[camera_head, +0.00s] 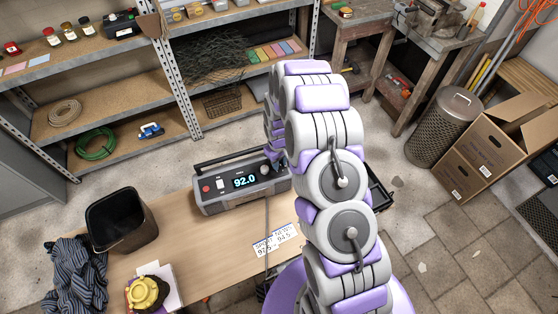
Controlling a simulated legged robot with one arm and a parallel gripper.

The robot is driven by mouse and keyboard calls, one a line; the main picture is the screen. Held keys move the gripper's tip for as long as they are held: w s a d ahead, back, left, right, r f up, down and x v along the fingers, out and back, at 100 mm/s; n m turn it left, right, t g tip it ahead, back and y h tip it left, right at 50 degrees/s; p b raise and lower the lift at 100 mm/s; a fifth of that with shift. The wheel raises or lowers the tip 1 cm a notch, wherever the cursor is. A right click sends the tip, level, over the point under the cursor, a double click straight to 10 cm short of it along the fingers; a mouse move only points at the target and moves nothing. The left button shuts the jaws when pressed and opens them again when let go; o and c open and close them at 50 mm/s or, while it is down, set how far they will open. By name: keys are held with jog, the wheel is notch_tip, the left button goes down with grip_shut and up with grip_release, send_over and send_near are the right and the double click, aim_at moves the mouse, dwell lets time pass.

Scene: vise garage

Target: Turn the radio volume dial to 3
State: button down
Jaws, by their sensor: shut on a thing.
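The grey radio (228,200) stands on the wooden table, its lit display (245,180) reading 92.0. A red button and a white switch show on its left front. My gripper (274,160) is at the radio's right front end, shut on the volume dial. My arm and the fingers cover most of that end, so the dial and its numbers are hidden. The contact itself is too small to see clearly.
The table (185,240) also bears a black bin (122,220), a striped cloth (75,280), a yellow object (146,293) and a paper with station notes (276,240). Metal shelves (120,160) stand behind. Cardboard boxes (490,155) and a metal bin (446,125) stand at right.

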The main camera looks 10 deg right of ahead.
jog(key=shift+m, duration=0.3)
jog(key=c, duration=0.9)
grip_release()
jog(key=shift+r, duration=0.1)
notch_tip(320, 180, up, 17)
jog(key=shift+r+p, duration=0.1)
jog(key=shift+p, duration=0.5)
